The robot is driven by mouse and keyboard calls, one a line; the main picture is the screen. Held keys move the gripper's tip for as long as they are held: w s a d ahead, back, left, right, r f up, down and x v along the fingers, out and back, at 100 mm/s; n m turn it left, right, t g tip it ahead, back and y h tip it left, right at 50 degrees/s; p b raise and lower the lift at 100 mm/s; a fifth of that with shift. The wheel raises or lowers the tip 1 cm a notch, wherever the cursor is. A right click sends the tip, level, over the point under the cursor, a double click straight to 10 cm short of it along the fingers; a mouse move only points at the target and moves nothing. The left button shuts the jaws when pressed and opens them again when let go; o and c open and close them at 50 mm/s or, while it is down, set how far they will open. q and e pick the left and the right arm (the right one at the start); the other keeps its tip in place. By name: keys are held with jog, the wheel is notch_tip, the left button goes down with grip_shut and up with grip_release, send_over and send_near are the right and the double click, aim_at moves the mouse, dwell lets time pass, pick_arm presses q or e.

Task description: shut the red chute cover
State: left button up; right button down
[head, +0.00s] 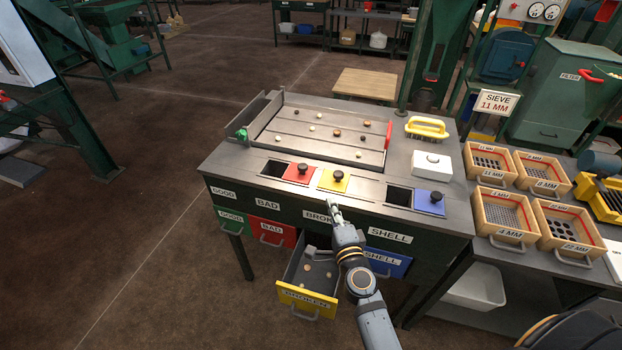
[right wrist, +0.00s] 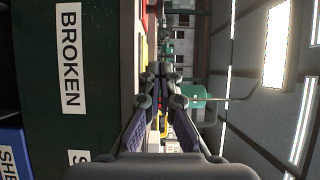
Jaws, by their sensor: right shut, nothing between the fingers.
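The red chute cover (head: 299,174), with a black knob, lies on the front strip of the sorting table. A dark open chute hole (head: 275,168) shows directly to its left. The yellow chute cover (head: 334,181) is to its right. My right gripper (head: 334,204) is shut and empty at the table's front edge, just in front of the yellow cover and right of the red one. In the right wrist view, its fingers (right wrist: 161,76) come together beside the BROKEN label (right wrist: 70,55). My left gripper is not in view.
The blue chute cover (head: 430,201) has an open hole (head: 399,195) on its left. The yellow BROKEN drawer (head: 306,300) is pulled out below. A white box (head: 432,165) and a yellow-handled brush (head: 427,128) stand at the right. Sieve trays (head: 503,218) stand further right.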

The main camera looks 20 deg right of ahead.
aim_at(322, 186)
jog(key=w, duration=0.7)
jog(key=w+p, duration=0.1)
jog(key=w, duration=0.2)
jog(key=shift+w+d, duration=0.3)
jog(key=shift+d, duration=0.1)
jog(key=shift+w+a+f, duration=0.1)
jog(key=shift+w+a, duration=0.75)
jog(key=shift+a, duration=0.05)
jog(key=shift+w+a+b, duration=0.3)
jog(key=shift+w+a, duration=0.05)
jog(key=shift+a, duration=0.1)
